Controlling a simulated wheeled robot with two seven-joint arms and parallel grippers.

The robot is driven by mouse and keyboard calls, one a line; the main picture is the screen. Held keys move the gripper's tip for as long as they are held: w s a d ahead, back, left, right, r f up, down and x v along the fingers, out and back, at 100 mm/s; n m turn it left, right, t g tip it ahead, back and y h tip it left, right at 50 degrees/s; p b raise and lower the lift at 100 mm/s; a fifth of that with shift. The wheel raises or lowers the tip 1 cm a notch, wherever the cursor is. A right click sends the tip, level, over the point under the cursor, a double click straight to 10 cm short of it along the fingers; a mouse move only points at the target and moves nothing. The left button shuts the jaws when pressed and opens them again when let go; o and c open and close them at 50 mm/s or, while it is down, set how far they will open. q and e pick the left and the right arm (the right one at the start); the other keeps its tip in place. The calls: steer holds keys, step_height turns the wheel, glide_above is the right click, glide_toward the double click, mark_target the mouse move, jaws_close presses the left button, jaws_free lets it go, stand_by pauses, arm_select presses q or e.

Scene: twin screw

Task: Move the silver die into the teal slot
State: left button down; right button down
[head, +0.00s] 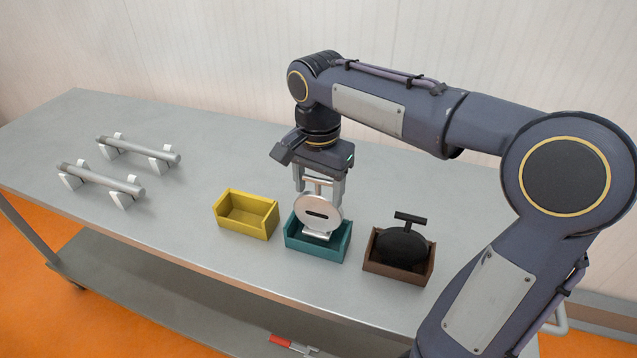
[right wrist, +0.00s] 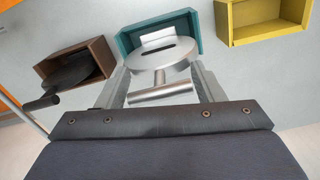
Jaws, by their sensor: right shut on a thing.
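The silver die (head: 318,211) is a round plate with a dark slot, a T-shaped handle on top and a flat foot below. It stands upright at the teal slot (head: 330,253), an open teal box, with its lower part inside the walls. In the right wrist view the die (right wrist: 162,68) lies in front of the teal box (right wrist: 128,43); whether its foot touches the floor, I cannot tell. My right gripper (head: 319,190) is above the box, pointing down, its fingers shut on the die's handle (right wrist: 162,94). My left gripper is not in view.
A yellow box (head: 228,224) stands empty to the left of the teal one. A brown box (head: 385,271) to the right holds a black die (head: 402,247). Two grey bars (head: 110,183) rest on white supports at the table's left. The table between is clear.

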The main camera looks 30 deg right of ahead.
steer(key=shift+f+b, duration=0.75)
steer(key=shift+f, duration=0.5)
steer(key=shift+f+b, duration=0.3)
steer(key=shift+f, duration=0.3)
steer(key=shift+c, duration=1.4)
jaws_free()
step_height(320, 180, up, 8)
steer(key=shift+f+p, duration=0.1)
steer(key=shift+p, duration=0.6)
steer(key=s+a+f+n+t+y+p, duration=0.2)
steer(key=s+f+n+t, duration=0.1)
steer(key=s, duration=0.5)
steer(key=s+a+f+n+t+y+p, duration=0.1)
steer(key=s+a+f+n+t+p, duration=0.1)
steer(key=s+f+n, duration=0.3)
steer(key=s+n, duration=0.2)
steer(key=s, duration=0.2)
steer(key=shift+t+y, duration=0.4)
